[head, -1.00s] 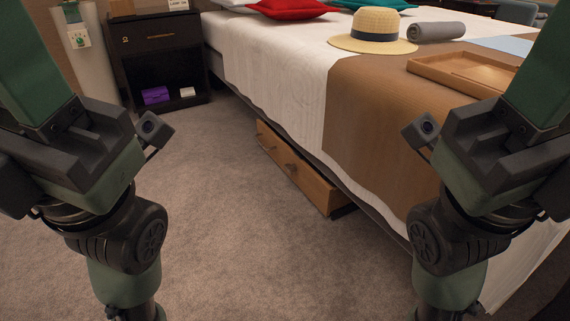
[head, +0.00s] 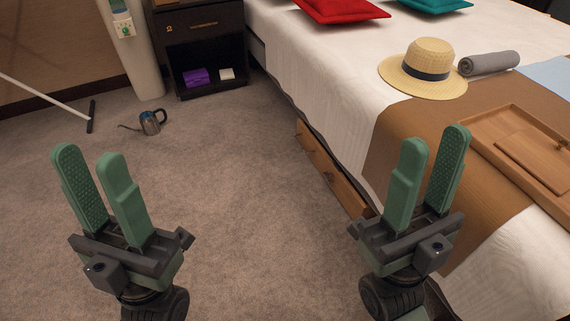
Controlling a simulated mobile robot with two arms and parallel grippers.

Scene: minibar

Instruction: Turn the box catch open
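No box with a catch can be made out for certain. A shallow wooden tray-like box (head: 477,137) lies on the bed at the right, with a flat wooden board in it and a small dark piece near its right edge. A dark cabinet (head: 238,48) at the back has a small brass-coloured fitting on its front; I cannot tell whether that is a catch. My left gripper (head: 90,160) is open and empty above the carpet. My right gripper (head: 435,145) is open and empty, in front of the bed's side in the picture, left of the wooden box.
The bed (head: 320,62) fills the right side, with a straw hat (head: 428,62) and a grey roll (head: 489,62) on it. A wooden drawer (head: 328,166) sticks out below. Mid-floor is clear.

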